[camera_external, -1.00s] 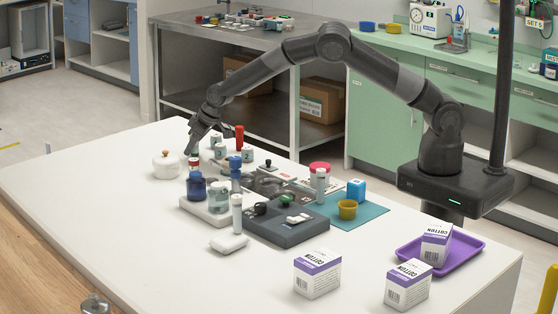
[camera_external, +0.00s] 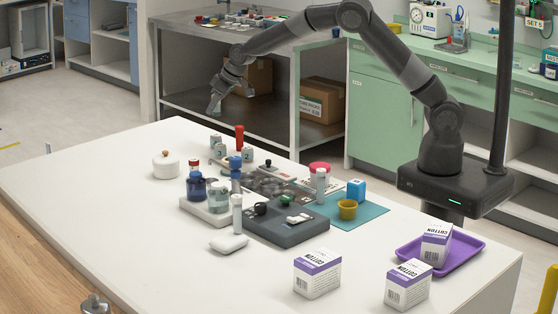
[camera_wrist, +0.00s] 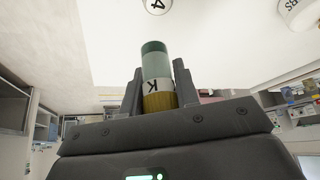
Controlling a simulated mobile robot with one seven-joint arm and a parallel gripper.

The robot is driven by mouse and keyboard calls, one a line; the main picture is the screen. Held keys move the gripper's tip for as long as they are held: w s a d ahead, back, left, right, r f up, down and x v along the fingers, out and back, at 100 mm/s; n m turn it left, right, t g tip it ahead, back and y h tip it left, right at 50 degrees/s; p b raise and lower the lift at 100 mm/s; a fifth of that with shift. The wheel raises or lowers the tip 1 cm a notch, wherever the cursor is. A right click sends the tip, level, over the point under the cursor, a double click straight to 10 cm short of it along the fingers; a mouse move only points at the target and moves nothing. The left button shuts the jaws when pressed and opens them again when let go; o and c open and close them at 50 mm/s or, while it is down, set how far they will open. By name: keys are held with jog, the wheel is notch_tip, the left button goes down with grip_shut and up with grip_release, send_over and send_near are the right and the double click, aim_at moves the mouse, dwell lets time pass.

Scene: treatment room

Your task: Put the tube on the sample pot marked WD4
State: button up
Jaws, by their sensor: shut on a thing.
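My gripper (camera_external: 216,100) is raised above the far left edge of the white table, clear of the things on it. In the wrist view my gripper (camera_wrist: 158,88) is shut on a tube (camera_wrist: 156,62), with one finger on each side. The tube has a grey-green end, a white band marked K and a yellow end near the palm. A white round thing marked 4 (camera_wrist: 157,5) is cut off at the top edge of the wrist view; whether it reads WD4 cannot be told. In the external view, no WD4 marking is readable.
A white lidded pot (camera_external: 166,166), blue and clear jars (camera_external: 196,187), an upright red piece (camera_external: 239,138) and a grey tray (camera_external: 290,231) crowd the table (camera_external: 130,205). Cotton boxes (camera_external: 317,277) and a purple tray (camera_external: 462,254) stand front right. The left side is clear.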

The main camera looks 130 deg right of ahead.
jog(key=shift+s+a+r, duration=0.15)
jog(key=shift+s+a, duration=0.05)
jog(key=s+a+r+n+y, duration=0.25)
jog(key=a+n, duration=0.45)
jog(key=a, duration=0.6)
jog(key=s+a+r+n+y, duration=0.2)
jog(key=s+a+n+y, duration=0.2)
jog(key=a+n, duration=0.7)
jog(key=s+a+r+n+y, duration=0.2)
jog(key=s+a+n+y, duration=0.15)
jog(key=a, duration=1.25)
jog(key=shift+n, duration=0.55)
jog(key=w+a+f, duration=0.2)
jog(key=w, duration=0.1)
jog(key=w+a+f, duration=0.2)
jog(key=w, duration=0.1)
jog(key=w+a+f, duration=0.2)
jog(key=w+a, duration=0.1)
jog(key=shift+w+a+f, duration=0.2)
jog(key=shift+w+f, duration=0.1)
jog(key=shift+f, duration=2)
